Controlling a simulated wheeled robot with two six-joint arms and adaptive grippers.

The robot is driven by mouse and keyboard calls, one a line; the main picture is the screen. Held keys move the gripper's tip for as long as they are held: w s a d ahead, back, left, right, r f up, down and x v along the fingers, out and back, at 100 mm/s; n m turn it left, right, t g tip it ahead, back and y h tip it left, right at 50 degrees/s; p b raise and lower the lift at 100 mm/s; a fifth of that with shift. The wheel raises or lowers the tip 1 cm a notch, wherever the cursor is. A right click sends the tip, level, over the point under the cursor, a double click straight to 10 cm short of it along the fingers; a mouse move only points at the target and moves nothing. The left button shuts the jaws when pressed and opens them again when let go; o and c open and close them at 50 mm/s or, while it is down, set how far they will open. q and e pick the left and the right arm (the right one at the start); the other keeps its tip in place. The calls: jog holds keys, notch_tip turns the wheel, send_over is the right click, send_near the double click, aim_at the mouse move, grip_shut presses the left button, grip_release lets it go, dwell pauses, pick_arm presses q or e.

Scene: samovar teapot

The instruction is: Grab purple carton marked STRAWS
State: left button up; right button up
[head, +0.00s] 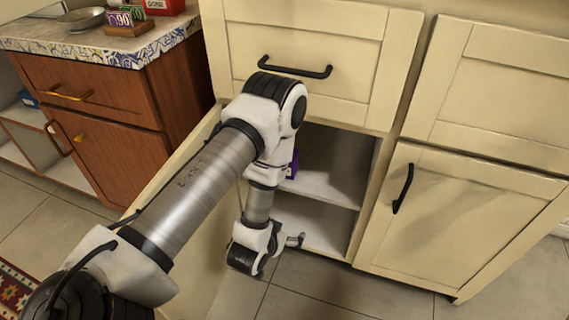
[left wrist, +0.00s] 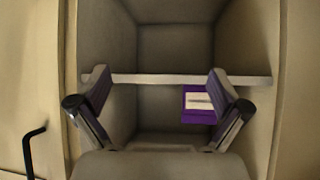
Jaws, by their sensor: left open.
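The purple carton (head: 293,165) stands on the middle shelf of the open cabinet, mostly hidden behind my left arm in the head view. In the left wrist view the purple carton (left wrist: 197,117) shows a pale label too small to read. It lies beyond the gap between the fingers, close to the right finger in the picture. My left gripper (head: 292,241) is low at the front of the cabinet, near its lower compartment. In the left wrist view the left gripper (left wrist: 159,78) has its fingers spread wide, with nothing between them. The right gripper is not in view.
The cabinet shelf (head: 325,188) divides the opening, and its edge (left wrist: 165,79) crosses the left wrist view. An open door (head: 180,165) stands left of the opening. A closed door with a black handle (head: 403,188) is on the right. A drawer (head: 320,62) is above.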

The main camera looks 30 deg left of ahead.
pick_arm(q)
jog(key=w+a+r+t+y+b, duration=0.1)
jog(key=w+a+r+t+b, duration=0.1)
jog(key=w, duration=0.3)
jog(key=w+a+r+n+t+y+b, duration=0.1)
jog(key=w+a+r+t+b, duration=0.1)
jog(key=w+a, duration=0.3)
jog(key=w+a+r+n+t+y+b, duration=0.1)
jog(key=w+a+r+t+y+b, duration=0.1)
jog(key=w, duration=0.5)
jog(key=shift+w+a+r+t+b, duration=0.1)
jog(key=shift+a+r+t+b, duration=0.15)
jog(key=shift+a, duration=0.3)
jog(key=shift+a+r+t+b, duration=0.15)
jog(key=shift+a+r+b, duration=0.15)
jog(key=shift+a, duration=0.25)
jog(key=shift+w, duration=0.15)
jog(key=shift+r, duration=0.1)
jog(key=c, duration=1.2)
